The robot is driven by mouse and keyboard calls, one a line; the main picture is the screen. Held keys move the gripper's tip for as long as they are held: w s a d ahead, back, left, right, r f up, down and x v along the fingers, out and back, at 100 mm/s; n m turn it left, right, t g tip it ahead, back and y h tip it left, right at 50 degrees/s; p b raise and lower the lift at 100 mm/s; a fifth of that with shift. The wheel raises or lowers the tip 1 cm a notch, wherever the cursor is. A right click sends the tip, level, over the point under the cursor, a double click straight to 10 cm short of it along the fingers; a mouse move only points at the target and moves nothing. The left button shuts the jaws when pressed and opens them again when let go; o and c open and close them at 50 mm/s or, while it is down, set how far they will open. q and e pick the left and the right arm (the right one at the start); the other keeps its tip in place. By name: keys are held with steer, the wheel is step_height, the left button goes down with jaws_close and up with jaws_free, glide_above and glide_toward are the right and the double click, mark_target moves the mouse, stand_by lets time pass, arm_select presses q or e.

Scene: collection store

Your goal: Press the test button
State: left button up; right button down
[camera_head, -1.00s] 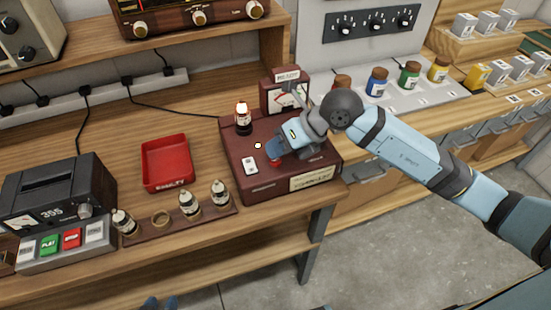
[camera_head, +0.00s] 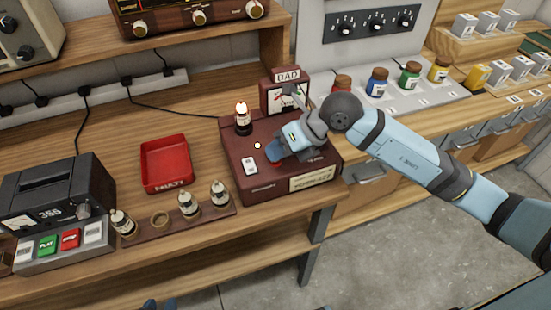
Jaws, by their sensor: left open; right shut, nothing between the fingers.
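The dark red tester box (camera_head: 262,187) stands at the bench's front edge. A tube (camera_head: 242,118) with a glowing top sits upright at its back left. Its meter (camera_head: 287,96) carries a sign reading BAD (camera_head: 288,75). My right gripper (camera_head: 275,158) is shut and empty, its fingertips down at the box's top. A white switch plate (camera_head: 250,166) lies left of the fingertips. Only the tips of my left gripper (camera_head: 160,304) show at the bottom edge, away from the box.
A red FAULTY tray (camera_head: 166,186) lies left of the tester. A rack (camera_head: 172,223) with several tubes and one empty ring is in front. A tape player (camera_head: 60,190) stands at left. Coloured jars (camera_head: 377,82) stand at right.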

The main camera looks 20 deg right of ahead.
steer(key=shift+r+p, duration=0.6)
steer(key=shift+r, duration=0.25)
steer(key=shift+r+p, duration=0.55)
steer(key=shift+r, duration=0.1)
steer(key=shift+r+p, duration=1.2)
steer(key=shift+r, duration=0.65)
